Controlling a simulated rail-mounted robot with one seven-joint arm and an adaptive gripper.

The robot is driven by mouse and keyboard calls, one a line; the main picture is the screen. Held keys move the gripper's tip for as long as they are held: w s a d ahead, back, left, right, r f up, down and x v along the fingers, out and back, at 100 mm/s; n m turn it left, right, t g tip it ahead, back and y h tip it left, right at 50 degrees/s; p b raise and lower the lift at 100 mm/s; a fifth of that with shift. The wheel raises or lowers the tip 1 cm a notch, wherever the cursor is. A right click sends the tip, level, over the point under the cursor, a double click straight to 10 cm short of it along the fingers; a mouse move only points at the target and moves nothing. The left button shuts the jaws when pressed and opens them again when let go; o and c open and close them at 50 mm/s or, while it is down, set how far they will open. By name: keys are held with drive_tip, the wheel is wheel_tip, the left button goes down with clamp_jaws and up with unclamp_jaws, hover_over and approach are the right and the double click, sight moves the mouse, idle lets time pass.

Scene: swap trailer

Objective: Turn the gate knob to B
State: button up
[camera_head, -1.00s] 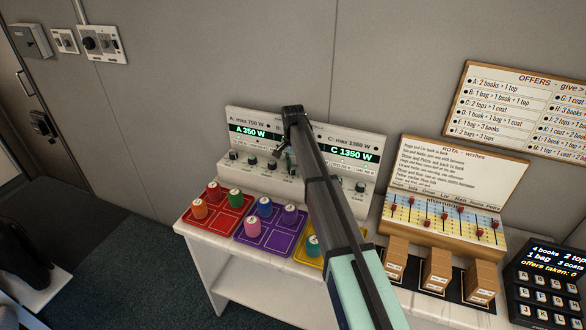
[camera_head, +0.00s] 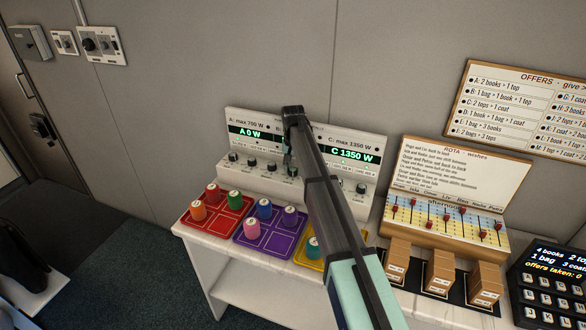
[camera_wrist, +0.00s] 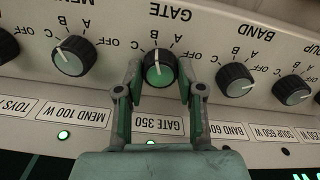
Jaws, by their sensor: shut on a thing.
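The green-faced gate knob (camera_wrist: 158,68) sits on the pale panel (camera_wrist: 100,85) in the wrist view, which shows the panel upside down. My gripper (camera_wrist: 161,76) is shut on it, one finger on each side. The knob's white pointer mark appears to face the letter B (camera_wrist: 153,34); the A (camera_wrist: 178,40) is to its right. A label reading GATE 350 (camera_wrist: 160,124) lies between the fingers. In the head view, my gripper (camera_head: 288,155) is at the panel and my arm hides the middle display. Display A (camera_head: 249,134) reads 0 W and display C (camera_head: 352,155) reads 1350 W.
The mend knob (camera_wrist: 71,59) and band knob (camera_wrist: 236,80) stand close on either side. In the head view, a red tray (camera_head: 222,219), a purple tray (camera_head: 270,241) and a yellow tray (camera_head: 316,260) hold coloured pegs. Rota board (camera_head: 447,160) and brown boxes (camera_head: 440,270) stand right.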

sight(293, 169)
drive_tip(key=o, duration=1.1)
drive_tip(key=shift+f, duration=0.1)
drive_tip(key=shift+o, duration=0.2)
wheel_tip(293, 169, up, 12)
drive_tip(key=shift+a, duration=0.1)
